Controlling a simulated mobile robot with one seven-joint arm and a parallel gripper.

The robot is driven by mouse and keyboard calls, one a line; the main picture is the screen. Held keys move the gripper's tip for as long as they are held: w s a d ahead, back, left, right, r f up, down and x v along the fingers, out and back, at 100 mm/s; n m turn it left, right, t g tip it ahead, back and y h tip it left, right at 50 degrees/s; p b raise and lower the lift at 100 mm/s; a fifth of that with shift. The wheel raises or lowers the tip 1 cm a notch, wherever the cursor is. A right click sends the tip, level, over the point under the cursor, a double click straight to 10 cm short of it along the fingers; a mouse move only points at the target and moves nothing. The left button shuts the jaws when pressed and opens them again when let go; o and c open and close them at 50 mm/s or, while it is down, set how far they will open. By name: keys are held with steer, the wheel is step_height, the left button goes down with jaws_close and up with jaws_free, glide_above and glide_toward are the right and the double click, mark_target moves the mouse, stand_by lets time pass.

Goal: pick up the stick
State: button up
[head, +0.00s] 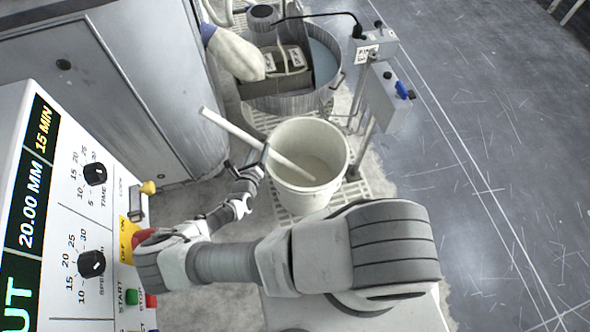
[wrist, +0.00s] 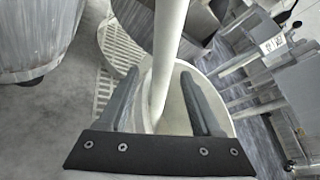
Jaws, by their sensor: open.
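The stick (head: 236,129) is a long pale rod. It leans in a white bucket (head: 330,133), with its lower end inside and its upper end sticking out over the rim to the upper left. My gripper (head: 256,158) is at the left side of the bucket, close to the stick. In the wrist view the stick (wrist: 166,50) runs down between the two open fingers of my gripper (wrist: 160,88), with a gap to each finger. The bucket (wrist: 228,118) shows behind the fingers there.
A round metal tub (head: 290,101) stands behind the bucket, with a pale cloth-like item (head: 236,54) at its left. A grey control box (head: 388,98) on posts stands to the right. A control panel (head: 70,215) fills the left. The floor (head: 500,130) at right is open.

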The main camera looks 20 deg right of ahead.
steer(key=b+x, duration=0.2)
steer(key=x, duration=0.4)
steer(key=shift+s+d, duration=0.1)
jaws_close()
stand_by(0.3)
